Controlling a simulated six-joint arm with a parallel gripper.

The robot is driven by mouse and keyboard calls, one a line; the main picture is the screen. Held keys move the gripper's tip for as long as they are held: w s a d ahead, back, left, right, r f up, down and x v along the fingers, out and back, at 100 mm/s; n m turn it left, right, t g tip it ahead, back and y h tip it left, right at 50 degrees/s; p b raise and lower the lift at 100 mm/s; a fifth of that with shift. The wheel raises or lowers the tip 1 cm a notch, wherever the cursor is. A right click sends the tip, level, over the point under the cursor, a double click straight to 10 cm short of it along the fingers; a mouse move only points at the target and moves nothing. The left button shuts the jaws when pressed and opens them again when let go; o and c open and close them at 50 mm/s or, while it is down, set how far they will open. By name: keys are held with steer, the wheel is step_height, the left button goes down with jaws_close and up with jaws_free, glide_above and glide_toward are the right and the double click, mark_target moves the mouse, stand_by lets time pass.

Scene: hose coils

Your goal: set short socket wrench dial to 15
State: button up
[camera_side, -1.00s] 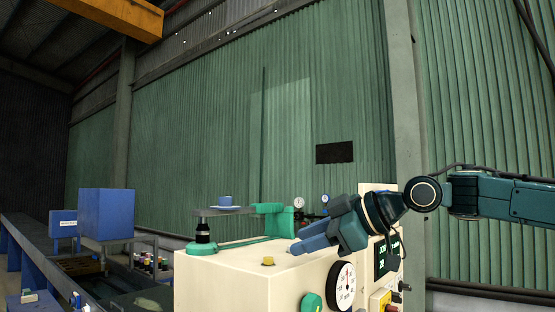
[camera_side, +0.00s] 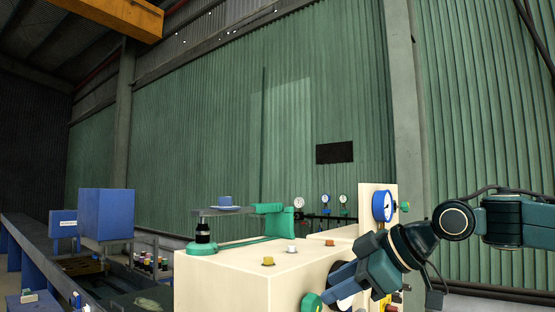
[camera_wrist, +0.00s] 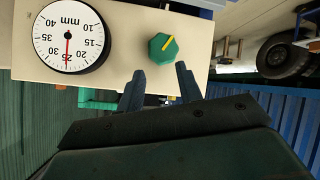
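In the wrist view a round white dial (camera_wrist: 68,38) marked in mm sits on a cream panel. Its red needle points straight down in the picture, near 25. Beside it is a green knob (camera_wrist: 163,47) with a yellow pointer line. My gripper (camera_wrist: 161,85) is open, its two blue fingers apart and empty, just below the knob in the picture and not visibly touching it. In the side view my gripper (camera_side: 335,285) is at the front of the cream machine, close to the green knob (camera_side: 312,302). It hides most of the dial there. I see no label naming a socket wrench.
The cream machine top (camera_side: 230,264) carries a yellow button (camera_side: 268,261) and a white button (camera_side: 292,249). A green press frame (camera_side: 272,222) stands behind. A blue gauge (camera_side: 382,206) is on the upright panel near my arm. Open space lies in front of the machine.

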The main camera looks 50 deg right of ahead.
steer(key=shift+r, duration=0.15)
steer(key=c, duration=0.7)
steer(key=shift+r, duration=0.25)
jaws_close()
steer(key=shift+r, duration=8.45)
steer(key=w+n+t+y, duration=0.55)
steer(key=w+n, duration=0.75)
steer(key=n, duration=0.4)
steer(key=shift+h, duration=0.35)
steer(key=f, duration=0.5)
steer(key=shift+s+a, duration=0.1)
steer(key=shift+a, duration=0.15)
